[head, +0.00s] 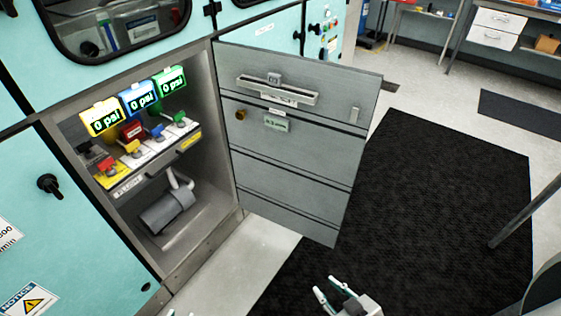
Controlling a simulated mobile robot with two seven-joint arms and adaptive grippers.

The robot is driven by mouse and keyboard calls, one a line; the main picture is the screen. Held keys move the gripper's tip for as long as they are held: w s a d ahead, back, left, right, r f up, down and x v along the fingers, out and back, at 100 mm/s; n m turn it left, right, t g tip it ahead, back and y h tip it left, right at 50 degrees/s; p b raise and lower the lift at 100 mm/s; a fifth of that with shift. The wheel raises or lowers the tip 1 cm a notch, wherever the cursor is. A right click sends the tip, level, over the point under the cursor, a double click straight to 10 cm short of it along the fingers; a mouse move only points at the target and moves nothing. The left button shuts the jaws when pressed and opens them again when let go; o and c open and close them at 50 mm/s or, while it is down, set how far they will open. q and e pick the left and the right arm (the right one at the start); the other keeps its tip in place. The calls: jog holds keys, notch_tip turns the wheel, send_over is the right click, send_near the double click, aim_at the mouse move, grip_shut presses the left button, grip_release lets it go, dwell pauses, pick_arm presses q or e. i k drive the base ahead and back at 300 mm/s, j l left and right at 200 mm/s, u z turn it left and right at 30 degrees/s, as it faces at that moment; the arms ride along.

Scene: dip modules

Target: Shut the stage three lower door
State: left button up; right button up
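The lower door (295,155) is a grey panel that stands wide open, hinged on the right side of a cabinet opening. Its inner face shows, with a slot-like holder and a small green label. My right gripper (333,284) is at the bottom of the head view, below and to the right of the door's lower corner. Its fingers are apart with nothing between them, and it does not touch the door.
Inside the open compartment are yellow, blue and green gauges (138,99) reading 0 psi, coloured valves and a grey cylinder (167,210). A closed teal door (70,215) with a black knob is at left.

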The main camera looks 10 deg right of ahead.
aim_at(300, 180)
jog(key=i+l+u, duration=0.1)
jog(key=u, duration=0.25)
jog(key=l+u, duration=0.2)
jog(key=u, duration=0.15)
jog(key=i+l+u, duration=0.1)
jog(key=u, duration=0.2)
jog(key=l+z, duration=0.15)
jog(key=l, duration=0.65)
jog(key=k+l, duration=0.1)
jog(key=l, duration=0.85)
jog(key=l+u, duration=0.45)
jog(key=l, duration=0.5)
jog(key=l+u, duration=0.45)
jog(key=l, duration=0.45)
jog(key=l+u, duration=0.35)
jog(key=l, duration=0.3)
jog(key=k+l+u, duration=0.1)
jog(key=l+u, duration=0.25)
jog(key=l, duration=0.3)
